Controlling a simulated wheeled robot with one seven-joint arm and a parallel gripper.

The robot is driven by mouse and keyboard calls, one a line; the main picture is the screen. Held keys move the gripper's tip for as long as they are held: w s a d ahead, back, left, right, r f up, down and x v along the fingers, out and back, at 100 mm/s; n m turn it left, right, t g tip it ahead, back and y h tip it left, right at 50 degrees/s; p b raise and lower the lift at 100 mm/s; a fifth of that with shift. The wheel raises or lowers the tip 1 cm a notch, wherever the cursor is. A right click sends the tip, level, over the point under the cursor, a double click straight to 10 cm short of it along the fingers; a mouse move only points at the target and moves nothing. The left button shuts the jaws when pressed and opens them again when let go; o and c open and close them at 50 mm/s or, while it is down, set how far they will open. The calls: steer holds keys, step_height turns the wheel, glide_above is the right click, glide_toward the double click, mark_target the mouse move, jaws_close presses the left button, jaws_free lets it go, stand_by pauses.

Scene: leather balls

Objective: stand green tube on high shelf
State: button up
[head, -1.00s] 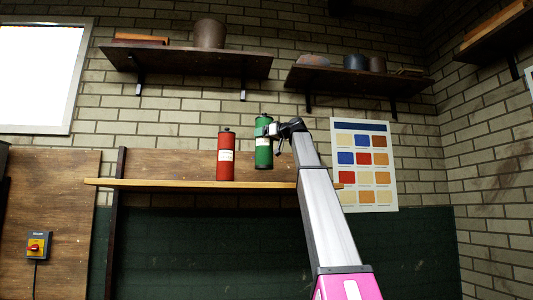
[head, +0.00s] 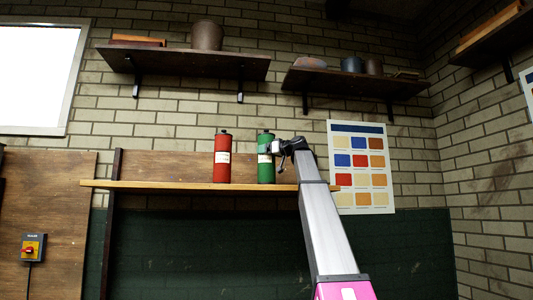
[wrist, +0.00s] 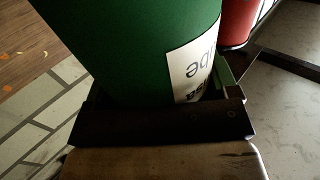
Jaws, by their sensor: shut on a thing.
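The green tube (head: 265,170) is upright at the light wooden shelf (head: 130,185) in the head view, just right of the red tube (head: 222,160). Its base looks level with the shelf board; whether it bears on the board I cannot tell for sure. My gripper (head: 272,148) reaches it from the right and is shut on its upper part. In the wrist view the green tube (wrist: 130,40) fills the middle, with part of its white label showing. The red tube (wrist: 235,22) shows at the top right there. The fingertips are mostly hidden.
Two dark shelves hang higher, the left one (head: 190,65) with a pot (head: 207,36), the right one (head: 350,82) with several items. A colour chart (head: 361,165) is on the wall behind my arm. The board left of the red tube is clear.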

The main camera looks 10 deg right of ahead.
steer(key=shift+f, duration=0.1)
steer(key=o, duration=1.4)
steer(key=v, duration=1.2)
